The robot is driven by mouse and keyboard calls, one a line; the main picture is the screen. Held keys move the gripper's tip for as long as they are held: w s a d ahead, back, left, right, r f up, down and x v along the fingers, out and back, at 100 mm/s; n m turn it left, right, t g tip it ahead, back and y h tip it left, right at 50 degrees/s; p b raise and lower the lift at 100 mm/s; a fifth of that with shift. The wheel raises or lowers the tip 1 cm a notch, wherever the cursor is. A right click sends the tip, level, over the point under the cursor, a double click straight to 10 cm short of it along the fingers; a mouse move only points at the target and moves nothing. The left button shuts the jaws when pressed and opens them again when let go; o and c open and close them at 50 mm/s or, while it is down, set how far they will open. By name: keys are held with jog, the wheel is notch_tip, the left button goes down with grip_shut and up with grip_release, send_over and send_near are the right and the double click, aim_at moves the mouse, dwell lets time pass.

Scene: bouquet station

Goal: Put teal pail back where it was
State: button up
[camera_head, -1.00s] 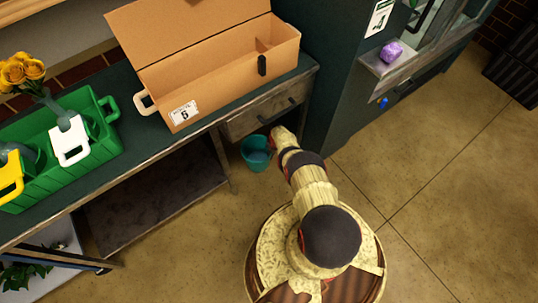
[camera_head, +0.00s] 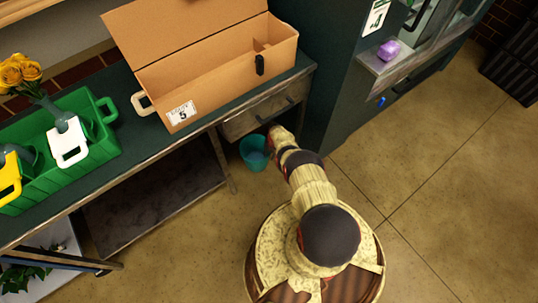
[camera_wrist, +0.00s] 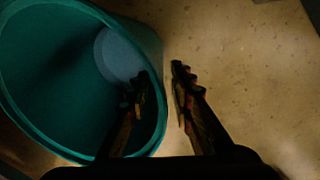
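The teal pail (camera_head: 253,152) is at the right end of the workbench, below the drawer and beside the dark cabinet. It looks upright and appears to be on the floor. In the wrist view the pail (camera_wrist: 45,75) fills the left side, with a pale bluish round patch inside it. My gripper (camera_wrist: 161,72) is at its rim: one finger is inside the pail and the other outside, with the wall between them. The fingers are apart, and a gap shows between the outer finger and the wall. In the head view my fingers are hidden behind my arm.
The workbench (camera_head: 150,148) holds an open cardboard box (camera_head: 205,85) and a green crate (camera_head: 85,158) with yellow flowers (camera_head: 18,70). A dark cabinet (camera_head: 330,85) with a purple item (camera_head: 389,50) on its ledge stands right of the pail.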

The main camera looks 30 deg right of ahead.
jog(key=r+p, duration=0.7)
jog(key=shift+s+d+r, duration=0.25)
jog(key=shift+s+d, duration=0.1)
dwell(0.4)
